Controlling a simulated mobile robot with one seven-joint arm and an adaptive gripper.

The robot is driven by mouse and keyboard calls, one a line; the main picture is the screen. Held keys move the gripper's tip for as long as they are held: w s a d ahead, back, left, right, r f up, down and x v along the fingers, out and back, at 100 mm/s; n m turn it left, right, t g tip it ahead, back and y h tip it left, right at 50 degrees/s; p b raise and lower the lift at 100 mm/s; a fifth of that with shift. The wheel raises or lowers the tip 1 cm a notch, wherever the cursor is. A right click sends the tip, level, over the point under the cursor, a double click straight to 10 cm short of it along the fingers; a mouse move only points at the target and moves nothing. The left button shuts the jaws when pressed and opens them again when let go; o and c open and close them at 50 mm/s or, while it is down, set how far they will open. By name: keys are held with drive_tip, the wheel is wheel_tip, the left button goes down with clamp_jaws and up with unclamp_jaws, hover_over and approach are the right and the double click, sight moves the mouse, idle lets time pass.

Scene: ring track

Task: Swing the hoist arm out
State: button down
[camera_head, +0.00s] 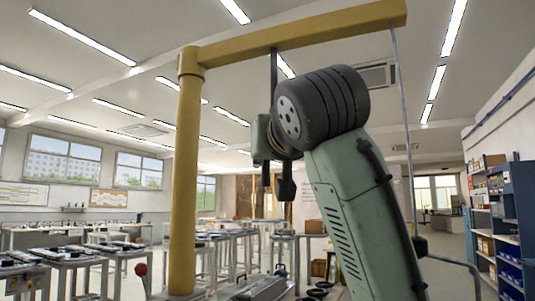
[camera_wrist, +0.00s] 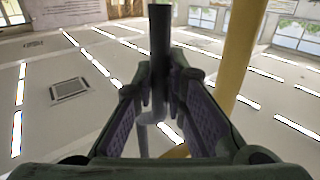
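The hoist has a yellow upright post (camera_head: 184,180) with a yellow horizontal arm (camera_head: 300,34) reaching right from its top. A dark vertical bar (camera_head: 273,75) hangs below the arm; it also shows in the wrist view (camera_wrist: 159,50). My gripper (camera_head: 274,183) is at this bar, under the arm and right of the post. In the wrist view my gripper's two fingers (camera_wrist: 160,92) stand on either side of the bar. Narrow gaps seem to show beside it, so the fingers look open around it. My forearm and wrist hide part of the space behind.
A thin grey rod (camera_head: 402,120) hangs from the arm's right end. Workbenches (camera_head: 75,262) with parts stand at the left and behind. Blue shelves (camera_head: 505,215) stand along the right wall. The air between the post and my gripper is clear.

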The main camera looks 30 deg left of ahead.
drive_tip(key=c, duration=1.7)
unclamp_jaws()
drive_tip(key=shift+s+a, duration=0.1)
drive_tip(key=shift+a, duration=0.25)
drive_tip(key=shift+o, duration=0.5)
drive_tip(key=shift+d, duration=0.25)
drive_tip(key=v, duration=1.2)
